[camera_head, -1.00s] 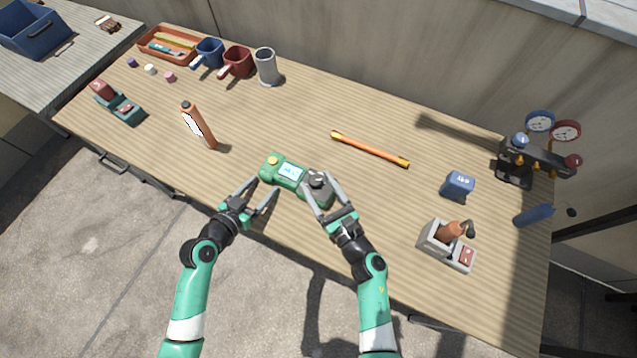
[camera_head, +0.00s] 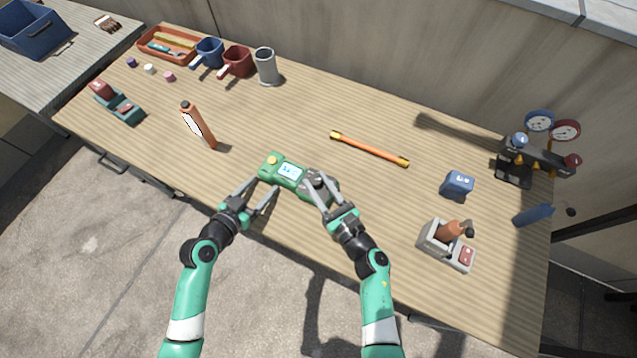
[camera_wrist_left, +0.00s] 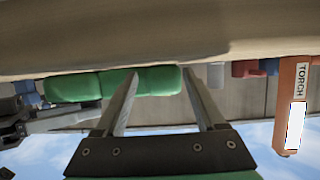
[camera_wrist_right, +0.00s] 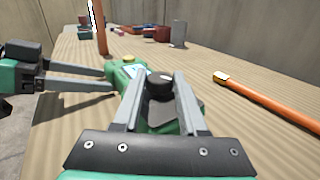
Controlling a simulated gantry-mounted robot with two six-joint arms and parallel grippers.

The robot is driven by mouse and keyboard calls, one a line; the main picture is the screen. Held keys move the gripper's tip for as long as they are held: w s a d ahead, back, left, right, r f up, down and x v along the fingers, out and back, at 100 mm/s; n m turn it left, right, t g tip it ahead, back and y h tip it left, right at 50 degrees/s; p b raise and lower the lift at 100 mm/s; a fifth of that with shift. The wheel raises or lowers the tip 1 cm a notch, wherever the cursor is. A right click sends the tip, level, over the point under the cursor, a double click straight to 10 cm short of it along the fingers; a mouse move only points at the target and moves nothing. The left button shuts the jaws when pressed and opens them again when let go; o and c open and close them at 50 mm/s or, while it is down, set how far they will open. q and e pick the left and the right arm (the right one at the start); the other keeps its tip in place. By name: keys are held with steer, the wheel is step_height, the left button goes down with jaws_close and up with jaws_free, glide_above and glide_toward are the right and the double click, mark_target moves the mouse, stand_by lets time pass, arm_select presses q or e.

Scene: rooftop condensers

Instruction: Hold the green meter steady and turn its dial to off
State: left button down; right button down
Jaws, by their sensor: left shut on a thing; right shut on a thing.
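The green meter (camera_head: 291,172) lies on the wooden table near its front edge, with a lit screen and a yellow button on its left part. Its dark dial (camera_wrist_right: 160,84) is on its right part. My left gripper (camera_head: 262,192) is shut on the left end of the meter body; the meter also shows between its fingers in the left wrist view (camera_wrist_left: 157,80). My right gripper (camera_head: 318,188) is shut on the dial, one finger at each side of it in the right wrist view. The fingers partly hide the dial in the head view.
An orange rod (camera_head: 370,149) lies behind and right of the meter. A blue box (camera_head: 457,184) and a grey holder (camera_head: 446,245) are at the right. Mugs (camera_head: 237,62) stand at the back.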

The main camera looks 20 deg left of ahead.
steer(key=shift+n+g+y, duration=0.4)
steer(key=shift+n+g, duration=0.1)
steer(key=shift+g, duration=0.2)
steer(key=shift+c, duration=2.2)
jaws_free()
steer(key=shift+d, duration=0.1)
steer(key=v, duration=1.1)
steer(key=shift+d+f, duration=0.1)
steer(key=shift+d, duration=0.05)
steer(key=shift+s+d, duration=0.2)
steer(key=shift+d, duration=0.1)
steer(key=shift+a, duration=0.1)
